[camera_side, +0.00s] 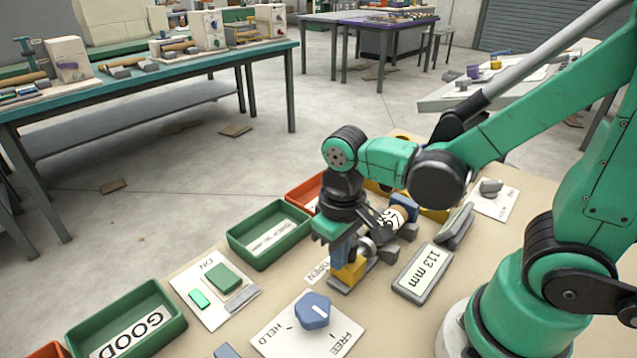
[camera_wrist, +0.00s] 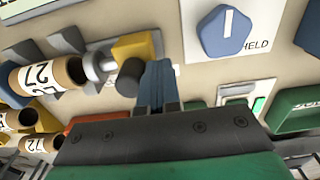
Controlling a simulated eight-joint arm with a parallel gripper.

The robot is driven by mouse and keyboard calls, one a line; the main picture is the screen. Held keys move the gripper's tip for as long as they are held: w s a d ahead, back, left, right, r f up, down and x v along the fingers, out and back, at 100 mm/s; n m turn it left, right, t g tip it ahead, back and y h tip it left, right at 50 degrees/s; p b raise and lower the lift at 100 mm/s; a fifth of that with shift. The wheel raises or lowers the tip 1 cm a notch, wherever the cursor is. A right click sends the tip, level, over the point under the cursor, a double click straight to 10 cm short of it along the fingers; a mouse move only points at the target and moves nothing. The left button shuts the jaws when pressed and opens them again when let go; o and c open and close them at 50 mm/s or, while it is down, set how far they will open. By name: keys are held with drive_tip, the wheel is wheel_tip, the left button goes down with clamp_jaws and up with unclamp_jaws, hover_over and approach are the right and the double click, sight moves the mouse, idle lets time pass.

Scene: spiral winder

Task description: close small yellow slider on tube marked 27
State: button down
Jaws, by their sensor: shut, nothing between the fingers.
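The tube marked 27 (camera_side: 397,214) is a tan cardboard roll lying in a grey holder; in the wrist view its open end and label (camera_wrist: 40,76) show at the left. The small yellow slider (camera_side: 349,273) is a block on a grey rail in front of the tube. In the wrist view the slider (camera_wrist: 135,46) sits past a silver round part, with a dark round knob beside it. My gripper (camera_side: 343,249) points down just behind and above the slider. Its blue fingers (camera_wrist: 158,82) are together and empty, close beside the dark knob; I cannot tell whether they touch it.
An OPEN label (camera_side: 317,271) lies left of the slider. A blue HELD/FREE knob (camera_side: 312,310) stands in front, and a 113 mm display (camera_side: 423,272) to the right. Green trays (camera_side: 268,234) and a green-button panel (camera_side: 222,279) are at the left. More tubes (camera_wrist: 40,143) lie nearby.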

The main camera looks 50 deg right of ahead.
drive_tip(key=shift+d, duration=1.5)
idle(0.8)
drive_tip(key=shift+a, duration=0.2)
drive_tip(key=shift+a, duration=0.45)
drive_tip(key=shift+r, duration=3.5)
drive_tip(key=shift+w+d+r+t, duration=0.2)
drive_tip(key=shift+w+d+t, duration=0.25)
drive_tip(key=shift+t, duration=0.75)
drive_tip(key=shift+w+d+r+t, duration=0.25)
drive_tip(key=shift+w+t, duration=0.35)
drive_tip(key=shift+t, duration=0.6)
drive_tip(key=shift+w+d+r+t, duration=0.15)
drive_tip(key=shift+w+d+t, duration=0.35)
drive_tip(key=shift+t, duration=0.7)
